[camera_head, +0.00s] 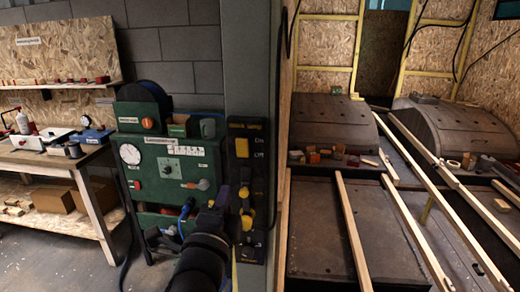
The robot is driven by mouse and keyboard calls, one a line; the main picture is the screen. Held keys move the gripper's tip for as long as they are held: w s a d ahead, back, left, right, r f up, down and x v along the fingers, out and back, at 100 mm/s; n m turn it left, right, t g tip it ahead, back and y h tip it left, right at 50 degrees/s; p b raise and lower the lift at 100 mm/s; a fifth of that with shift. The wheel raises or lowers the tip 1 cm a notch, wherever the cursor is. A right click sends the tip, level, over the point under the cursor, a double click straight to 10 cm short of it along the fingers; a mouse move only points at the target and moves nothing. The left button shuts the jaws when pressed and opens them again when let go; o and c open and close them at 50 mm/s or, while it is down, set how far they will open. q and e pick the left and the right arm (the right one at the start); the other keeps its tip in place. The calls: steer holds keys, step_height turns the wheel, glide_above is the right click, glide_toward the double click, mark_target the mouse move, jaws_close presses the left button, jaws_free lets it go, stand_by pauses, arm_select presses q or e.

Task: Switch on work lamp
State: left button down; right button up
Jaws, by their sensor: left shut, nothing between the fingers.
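A tall black switch panel (257,177) is fixed on the grey post in the middle of the head view. A small label at its top is too small to read surely, with what look like On and Off marks beside a yellow switch (241,147). More yellow parts, including a lower yellow knob (247,220), sit further down the panel. My left gripper (225,196) reaches up from the bottom centre, in front of the panel's lower left edge. It is shut and empty, below the top switch. Contact with the panel cannot be told. My right gripper is out of view.
A green equipment cabinet (150,165) with a dial and knobs stands left of the post. A workbench (50,160) with tools is further left. At right, wooden beams (352,230) lie over a dark floor before two grey wheel arches (330,122).

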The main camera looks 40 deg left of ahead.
mark_target(241, 145)
arm_select(q)
steer(key=x, duration=1.4)
steer(key=shift+p, duration=0.3)
